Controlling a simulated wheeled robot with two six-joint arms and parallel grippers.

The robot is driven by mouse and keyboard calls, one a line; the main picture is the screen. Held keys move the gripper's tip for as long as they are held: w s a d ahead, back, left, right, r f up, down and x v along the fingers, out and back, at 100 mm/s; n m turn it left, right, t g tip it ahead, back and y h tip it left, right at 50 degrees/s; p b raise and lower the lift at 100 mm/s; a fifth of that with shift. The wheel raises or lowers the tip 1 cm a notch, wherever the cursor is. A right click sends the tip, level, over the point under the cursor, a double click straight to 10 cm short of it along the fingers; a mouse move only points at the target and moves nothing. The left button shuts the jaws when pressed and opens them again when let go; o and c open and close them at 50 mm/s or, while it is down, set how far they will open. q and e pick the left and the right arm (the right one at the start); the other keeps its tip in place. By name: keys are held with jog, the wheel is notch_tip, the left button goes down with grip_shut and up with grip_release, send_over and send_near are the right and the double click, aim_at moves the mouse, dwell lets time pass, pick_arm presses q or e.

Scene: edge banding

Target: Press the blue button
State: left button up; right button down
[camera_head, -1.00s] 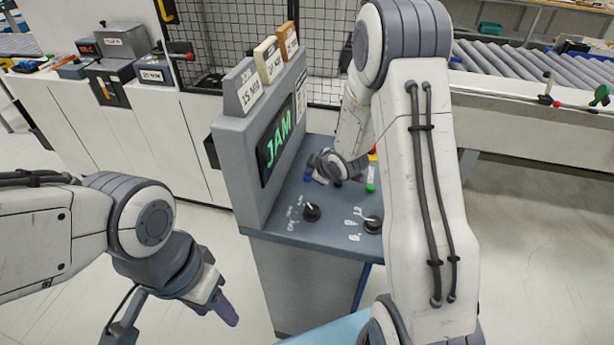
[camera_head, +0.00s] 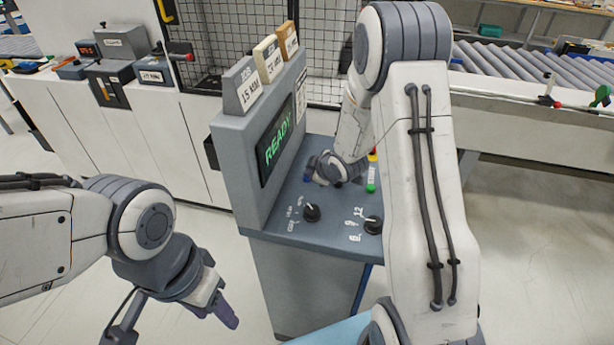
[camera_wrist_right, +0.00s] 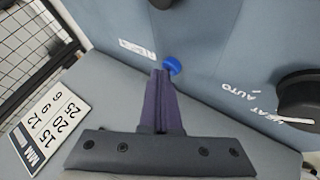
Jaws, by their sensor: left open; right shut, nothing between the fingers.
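The blue button (camera_wrist_right: 172,66) sits on the grey-blue control panel (camera_head: 285,222). In the right wrist view the shut, empty fingertips of my right gripper (camera_wrist_right: 160,75) are at the button's edge and overlap it in the picture; I cannot tell how firmly they touch. In the head view the blue button (camera_head: 308,178) shows only as a small patch beside my right wrist, which hides most of that spot. The screen (camera_head: 278,146) on the panel's upright reads READY in green. My left gripper (camera_head: 228,312) hangs in front of the panel, away from it.
Two black knobs (camera_head: 312,212) (camera_head: 373,225) and a green button (camera_head: 371,188) are on the panel. Upright labelled blocks (camera_head: 243,86) stand on top of the console. A roller conveyor (camera_head: 530,75) is at the right. Open floor lies at the right front.

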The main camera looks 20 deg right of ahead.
jog(key=shift+r+p, duration=0.6)
jog(key=shift+r, duration=0.25)
notch_tip(320, 180, up, 5)
jog(key=p, duration=0.4)
dwell(0.6)
